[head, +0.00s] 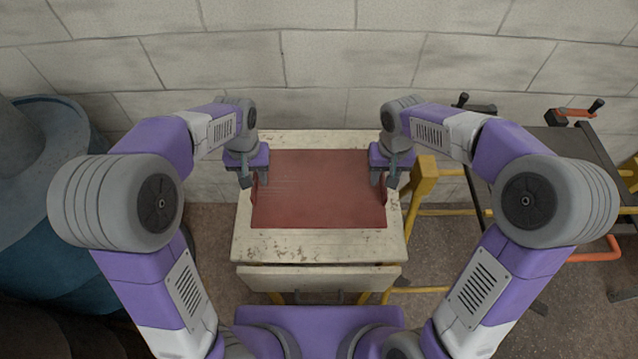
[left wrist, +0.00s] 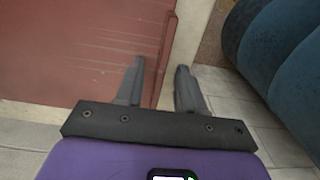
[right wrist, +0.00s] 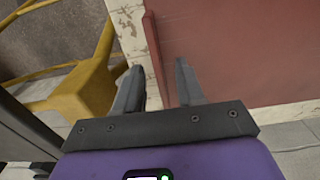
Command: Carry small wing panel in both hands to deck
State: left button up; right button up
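The small wing panel (head: 318,190) is a flat red sheet with a raised lip along its left and right edges. It lies on a worn cream-topped bench (head: 320,246). My left gripper (head: 254,181) is over the panel's left edge. In the left wrist view its fingers (left wrist: 160,85) are apart, one on each side of the red lip. My right gripper (head: 384,181) is over the right edge. In the right wrist view its fingers (right wrist: 158,85) are also apart around the lip. Neither is visibly clamped. I cannot tell which surface is the deck.
A blue rounded container (head: 50,190) stands at the left. A dark-topped stand (head: 575,150) with clamps and orange handles is at the right, with yellow frame parts (head: 425,182) beside the bench. A block wall (head: 320,60) closes off the back.

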pick_arm(q)
grip_shut()
pick_arm(e)
grip_shut()
jog(key=shift+r, duration=0.1)
dwell(1.1)
